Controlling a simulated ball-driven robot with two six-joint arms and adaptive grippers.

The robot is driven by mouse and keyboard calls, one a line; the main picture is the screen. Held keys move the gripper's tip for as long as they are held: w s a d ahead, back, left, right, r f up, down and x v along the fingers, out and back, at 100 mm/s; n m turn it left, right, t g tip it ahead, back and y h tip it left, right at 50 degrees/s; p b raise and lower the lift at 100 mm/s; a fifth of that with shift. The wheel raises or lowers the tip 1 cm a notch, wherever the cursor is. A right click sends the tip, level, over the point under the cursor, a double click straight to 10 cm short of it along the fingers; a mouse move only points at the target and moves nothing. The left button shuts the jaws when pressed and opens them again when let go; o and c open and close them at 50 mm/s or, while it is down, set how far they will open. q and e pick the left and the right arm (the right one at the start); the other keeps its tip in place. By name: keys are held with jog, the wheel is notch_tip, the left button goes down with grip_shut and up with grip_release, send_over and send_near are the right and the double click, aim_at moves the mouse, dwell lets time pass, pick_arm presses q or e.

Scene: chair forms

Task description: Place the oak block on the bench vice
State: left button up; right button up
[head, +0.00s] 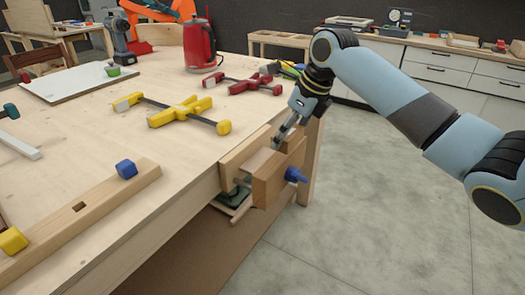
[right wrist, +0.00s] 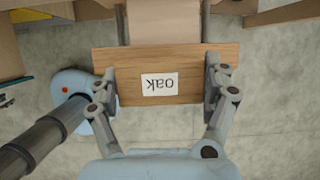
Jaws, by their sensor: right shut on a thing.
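The oak block (right wrist: 125,68) is a brown wooden piece with a white label reading "oak", which appears upside down in the right wrist view. My right gripper (right wrist: 160,88) is shut on it, with one finger at each side of the label. In the head view my right gripper (head: 279,143) is at the bench vice (head: 278,183), by its upper right end, and largely hides the block. The vice has wooden jaws and a blue handle at the bench's edge. I cannot tell whether the block touches the vice. My left gripper is not in view.
On the workbench (head: 190,150) a yellow clamp (head: 182,112), a red clamp (head: 245,84) and a red kettle (head: 200,45) stand behind the vice. A long beam (head: 95,213) lies at the front left. Open floor (head: 390,220) is at the right.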

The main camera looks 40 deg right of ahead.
jog(key=b, duration=0.1)
send_over(258, 158)
jog(key=s, duration=0.1)
jog(key=f, duration=0.4)
jog(key=shift+s+d+f, duration=0.2)
jog(key=shift+f, duration=0.1)
notch_tip(258, 158, down, 4)
jog(key=shift+f+b, duration=0.1)
jog(key=shift+b, duration=0.3)
jog(key=o, duration=1.2)
jog(key=p+v, duration=0.2)
jog(key=v, duration=1)
jog(key=shift+w, duration=0.1)
